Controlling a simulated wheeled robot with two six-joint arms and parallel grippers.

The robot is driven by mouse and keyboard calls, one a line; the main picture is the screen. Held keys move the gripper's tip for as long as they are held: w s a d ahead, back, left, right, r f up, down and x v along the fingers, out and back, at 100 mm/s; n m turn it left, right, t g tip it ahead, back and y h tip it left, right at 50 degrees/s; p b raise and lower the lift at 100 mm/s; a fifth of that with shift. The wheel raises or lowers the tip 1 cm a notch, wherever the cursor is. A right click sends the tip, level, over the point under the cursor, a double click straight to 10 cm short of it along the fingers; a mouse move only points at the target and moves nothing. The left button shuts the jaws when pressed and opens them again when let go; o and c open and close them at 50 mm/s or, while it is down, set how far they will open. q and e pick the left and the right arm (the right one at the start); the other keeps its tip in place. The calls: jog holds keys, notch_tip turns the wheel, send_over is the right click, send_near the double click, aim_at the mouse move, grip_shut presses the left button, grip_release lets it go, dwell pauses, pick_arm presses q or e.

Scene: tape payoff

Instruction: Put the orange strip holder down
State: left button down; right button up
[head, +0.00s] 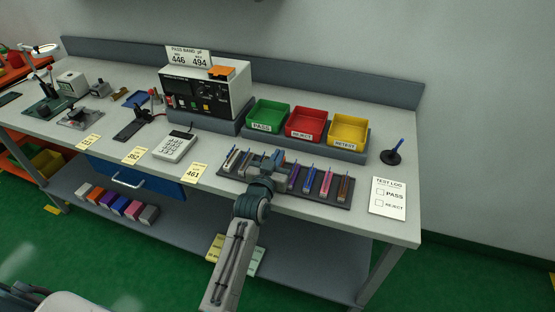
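A dark rack (289,194) on the front of the bench holds several slim strip holders in a row. Those at its right are purple (308,180), pink (326,184) and brown (343,188); a pale one (231,159) stands at the left end. My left gripper (268,162) is over the middle of the rack, among the strips, and hides part of the row. I cannot make out a clearly orange strip holder; it may be hidden by the gripper. Whether the fingers are open or shut on a strip is not clear. My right gripper is not in view.
Behind the rack stand green (268,114), red (305,123) and yellow (348,131) bins. A tester (206,90) with an orange piece (221,72) on top is left of them.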

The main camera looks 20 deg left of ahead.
pick_arm(q)
jog(key=shift+f, duration=0.7)
jog(key=shift+f, duration=0.2)
jog(key=c, duration=1.6)
grip_release()
jog(key=shift+c, duration=0.2)
